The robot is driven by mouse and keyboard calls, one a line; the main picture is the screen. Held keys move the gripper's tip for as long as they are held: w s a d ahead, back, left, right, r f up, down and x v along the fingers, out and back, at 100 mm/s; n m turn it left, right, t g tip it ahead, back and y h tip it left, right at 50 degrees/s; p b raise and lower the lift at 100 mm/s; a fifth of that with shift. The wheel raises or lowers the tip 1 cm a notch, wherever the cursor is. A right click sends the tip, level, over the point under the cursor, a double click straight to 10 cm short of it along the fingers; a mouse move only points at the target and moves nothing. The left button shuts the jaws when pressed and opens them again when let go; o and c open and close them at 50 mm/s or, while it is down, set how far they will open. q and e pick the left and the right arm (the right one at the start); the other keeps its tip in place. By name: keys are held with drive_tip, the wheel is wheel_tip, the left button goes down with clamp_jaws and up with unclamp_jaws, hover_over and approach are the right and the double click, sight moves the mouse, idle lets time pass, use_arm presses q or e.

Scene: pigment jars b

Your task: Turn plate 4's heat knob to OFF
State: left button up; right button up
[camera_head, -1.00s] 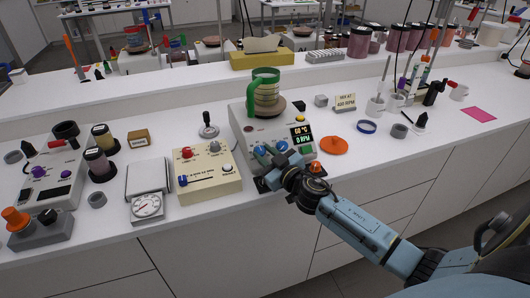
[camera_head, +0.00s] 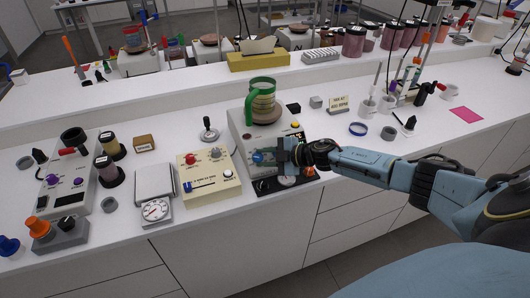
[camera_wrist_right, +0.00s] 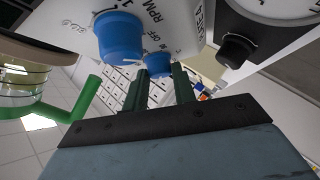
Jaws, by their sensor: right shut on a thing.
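My left gripper is out of view.
A cream box with a red knob (camera_head: 190,159) stands left of the hotplate. A scale with a dial (camera_head: 155,210) is further left. A dark unit with a white dial (camera_head: 288,181) sits at the hotplate's front.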

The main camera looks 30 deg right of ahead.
drive_tip(key=n, duration=0.1)
drive_tip(key=n+g+p, duration=0.1)
drive_tip(key=g, duration=0.1)
drive_tip(key=shift+w+d+r+n+p, duration=0.1)
drive_tip(key=shift+w+r+n+p, duration=0.15)
drive_tip(key=shift+r+n+p, duration=0.15)
drive_tip(key=n+g, duration=0.1)
drive_tip(key=n+g+p, duration=0.1)
drive_tip(key=n+g, duration=0.1)
drive_tip(key=shift+w+r, duration=0.1)
drive_tip(key=shift+w, duration=0.1)
drive_tip(key=n+g+h+p, duration=0.1)
drive_tip(key=n, duration=0.1)
drive_tip(key=shift+w+n+g, duration=0.15)
drive_tip(key=shift+n+g, duration=0.25)
drive_tip(key=shift+a+n+g+h, duration=0.2)
drive_tip(key=shift+n+g+h, duration=0.3)
drive_tip(key=shift+n, duration=0.2)
drive_tip(key=o, duration=1)
drive_tip(key=v, duration=1.3)
drive_tip(key=shift+r+p, duration=0.3)
drive_tip(key=shift+p, duration=0.05)
